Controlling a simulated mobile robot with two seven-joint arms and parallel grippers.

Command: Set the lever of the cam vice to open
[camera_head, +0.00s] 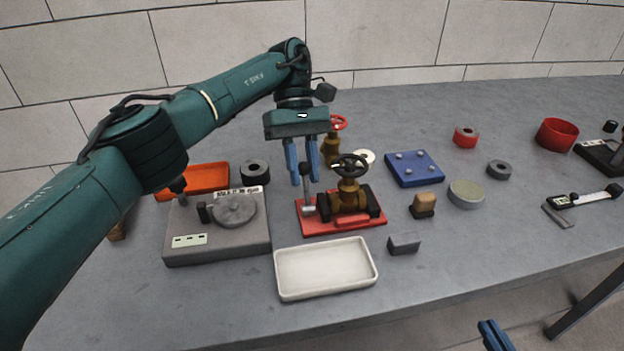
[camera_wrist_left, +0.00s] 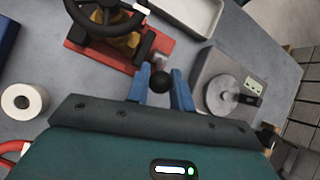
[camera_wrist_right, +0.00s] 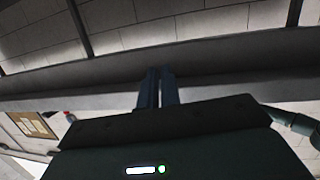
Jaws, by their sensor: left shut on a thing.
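The cam vice (camera_head: 374,216) is a red base on the table with a brass valve (camera_head: 350,200) with a dark handwheel standing in it. Its lever (camera_head: 308,202) is a grey rod at the vice's left side and looks about upright in the head view. In the left wrist view the lever's black ball knob (camera_wrist_left: 160,82) sits between the fingers. My left gripper (camera_head: 302,168) points down and is shut on the lever near its top; its fingers partly hide the knob in the head view. My right gripper (camera_wrist_right: 158,88) is shut and empty, away from the vice near the table's front.
A grey box with a round disc (camera_head: 180,250) stands left of the vice, a white tray (camera_head: 285,292) in front. A second brass valve with a red wheel (camera_head: 331,148) stands behind. A blue plate (camera_head: 414,180) and several small parts lie to the right.

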